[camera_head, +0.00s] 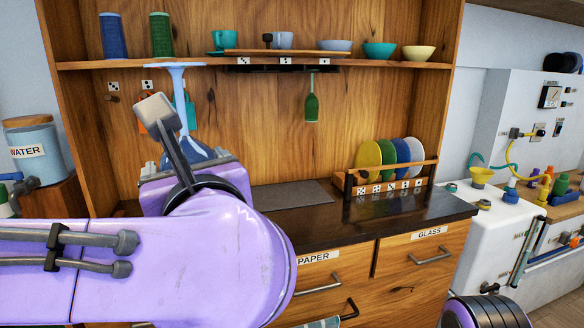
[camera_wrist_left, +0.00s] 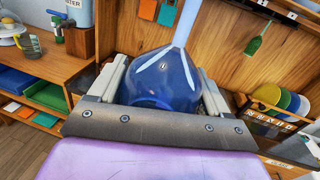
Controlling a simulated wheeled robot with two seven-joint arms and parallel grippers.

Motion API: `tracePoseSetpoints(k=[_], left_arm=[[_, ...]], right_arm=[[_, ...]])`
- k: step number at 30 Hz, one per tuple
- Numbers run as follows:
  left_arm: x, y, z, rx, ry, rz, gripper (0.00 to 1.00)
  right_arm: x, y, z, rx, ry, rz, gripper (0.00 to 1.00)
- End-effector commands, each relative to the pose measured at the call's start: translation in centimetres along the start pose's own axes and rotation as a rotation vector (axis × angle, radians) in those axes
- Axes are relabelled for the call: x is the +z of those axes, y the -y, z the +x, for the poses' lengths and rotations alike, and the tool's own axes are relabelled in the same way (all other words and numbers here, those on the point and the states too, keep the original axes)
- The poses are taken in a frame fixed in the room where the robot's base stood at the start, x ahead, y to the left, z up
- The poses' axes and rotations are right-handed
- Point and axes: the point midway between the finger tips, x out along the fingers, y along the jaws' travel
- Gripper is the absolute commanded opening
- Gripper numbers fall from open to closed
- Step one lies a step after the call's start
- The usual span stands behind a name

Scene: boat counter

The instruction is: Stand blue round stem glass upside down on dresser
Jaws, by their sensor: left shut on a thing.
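The blue round stem glass (camera_head: 196,150) is upside down in my left gripper (camera_head: 180,140), with its bowl low, its stem rising and its foot at the top. In the left wrist view its blue bowl (camera_wrist_left: 162,80) sits between the two grey fingers, which are shut on it. The dresser (camera_head: 340,215) has a dark worktop and a wooden back. The glass is in front of the back panel and appears above the worktop. My arm hides the worktop's left part. My right gripper's fingers do not show; only part of my right arm is at the bottom right.
A grey mat (camera_head: 290,194) lies on the worktop. A rack of coloured plates (camera_head: 389,163) stands at its right. A shelf (camera_head: 405,64) above holds bowls, cups and spools. The worktop near the mat looks clear.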

Motion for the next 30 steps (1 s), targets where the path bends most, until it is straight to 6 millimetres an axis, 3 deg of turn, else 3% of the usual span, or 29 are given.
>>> tracePoseSetpoints(k=[5,8,16,23,26,30], left_arm=[[1.5,0.5,-0.1,-0.030,-0.002,-0.004,0.53],[2.2,0.8,0.8,-0.063,-0.009,-0.003,0.53],[-1.6,1.4,4.7,-0.156,-0.017,0.002,0.53],[-8.0,1.4,7.5,-0.261,-0.027,0.004,0.53],[-12.5,1.1,8.6,-0.323,-0.034,0.008,0.53],[-20.5,-0.1,9.3,-0.422,-0.046,0.013,0.53]], right_arm=[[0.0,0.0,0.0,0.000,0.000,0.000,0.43],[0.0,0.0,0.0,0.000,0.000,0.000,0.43],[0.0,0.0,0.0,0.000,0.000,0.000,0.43],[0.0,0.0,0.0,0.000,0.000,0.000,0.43],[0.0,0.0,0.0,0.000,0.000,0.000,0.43],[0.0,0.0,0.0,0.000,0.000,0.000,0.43]])
